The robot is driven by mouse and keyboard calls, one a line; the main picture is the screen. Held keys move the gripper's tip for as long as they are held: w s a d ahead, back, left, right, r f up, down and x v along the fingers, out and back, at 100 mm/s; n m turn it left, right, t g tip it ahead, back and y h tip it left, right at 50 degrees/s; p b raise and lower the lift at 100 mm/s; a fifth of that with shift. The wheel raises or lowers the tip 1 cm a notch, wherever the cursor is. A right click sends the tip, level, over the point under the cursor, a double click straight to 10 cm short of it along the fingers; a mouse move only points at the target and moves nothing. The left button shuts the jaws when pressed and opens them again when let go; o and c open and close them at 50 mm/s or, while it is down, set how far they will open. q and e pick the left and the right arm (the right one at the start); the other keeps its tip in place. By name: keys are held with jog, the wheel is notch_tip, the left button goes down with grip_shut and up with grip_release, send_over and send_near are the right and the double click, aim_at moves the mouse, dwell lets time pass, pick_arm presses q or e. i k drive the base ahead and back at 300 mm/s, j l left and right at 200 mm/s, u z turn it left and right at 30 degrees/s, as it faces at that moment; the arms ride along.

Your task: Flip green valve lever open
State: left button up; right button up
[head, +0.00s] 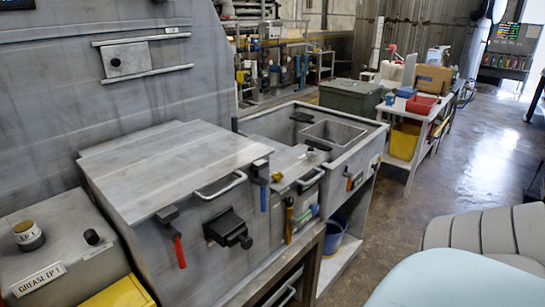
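The waste compactor's grey metal bench (180,160) stands in front of me. A small green part (350,185) sits beside a red one on the front of the sink unit at the right. Another small greenish-blue handle (303,215) is on the bench front, near a yellow-handled lever (289,218). The pieces are too small to tell which one is the green valve lever, or how it is turned. Neither of my grippers is in view.
A red lever (180,252), a blue lever (263,198) and a black latch (229,228) stick out from the bench front. A blue bucket (333,237) stands below. A white table (412,160) with bins is behind; the floor (480,165) to the right is open.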

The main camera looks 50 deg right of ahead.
aim_at(295, 220)
jog(key=z, duration=1.85)
